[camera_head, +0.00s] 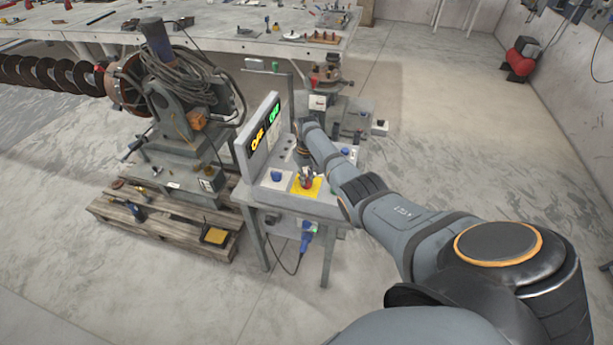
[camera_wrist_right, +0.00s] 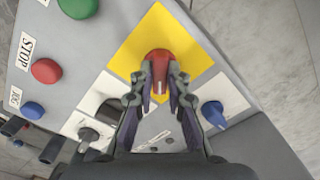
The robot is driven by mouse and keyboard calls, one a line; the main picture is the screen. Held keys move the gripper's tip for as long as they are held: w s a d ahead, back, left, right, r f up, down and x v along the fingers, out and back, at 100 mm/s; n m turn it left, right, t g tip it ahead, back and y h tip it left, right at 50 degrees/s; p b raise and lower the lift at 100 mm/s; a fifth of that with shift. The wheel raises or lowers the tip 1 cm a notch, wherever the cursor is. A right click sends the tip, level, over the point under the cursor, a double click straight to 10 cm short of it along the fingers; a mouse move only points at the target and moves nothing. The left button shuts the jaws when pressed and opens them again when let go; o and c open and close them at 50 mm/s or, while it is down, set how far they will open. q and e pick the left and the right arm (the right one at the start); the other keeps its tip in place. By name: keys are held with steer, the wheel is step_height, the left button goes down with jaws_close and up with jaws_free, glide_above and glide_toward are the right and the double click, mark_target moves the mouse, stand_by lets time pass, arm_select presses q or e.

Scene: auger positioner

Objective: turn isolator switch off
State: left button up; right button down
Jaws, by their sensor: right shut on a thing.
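The isolator switch is a red knob on a yellow plate, seen in the right wrist view (camera_wrist_right: 160,68) and in the head view (camera_head: 306,176). It sits on the grey control panel (camera_head: 271,190). My right gripper (camera_wrist_right: 160,90) is over the plate, with its two fingers on either side of the red knob, shut on it. The knob's white mark points along the gripper. In the head view the right gripper (camera_head: 306,172) is small and partly hidden by my wrist. My left gripper is not in view.
A blue knob (camera_wrist_right: 213,110) and a black knob (camera_wrist_right: 88,134) flank the yellow plate. Green, red and blue buttons lie to the left in the wrist view. A display (camera_head: 264,139) stands behind the panel. The auger machine (camera_head: 180,115) stands left on a pallet (camera_head: 160,230).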

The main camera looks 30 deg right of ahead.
steer(key=n, duration=0.4)
steer(key=shift+n+p, duration=0.3)
steer(key=shift+n, duration=2.5)
steer(key=c, duration=1.3)
jaws_free()
step_height(320, 180, up, 12)
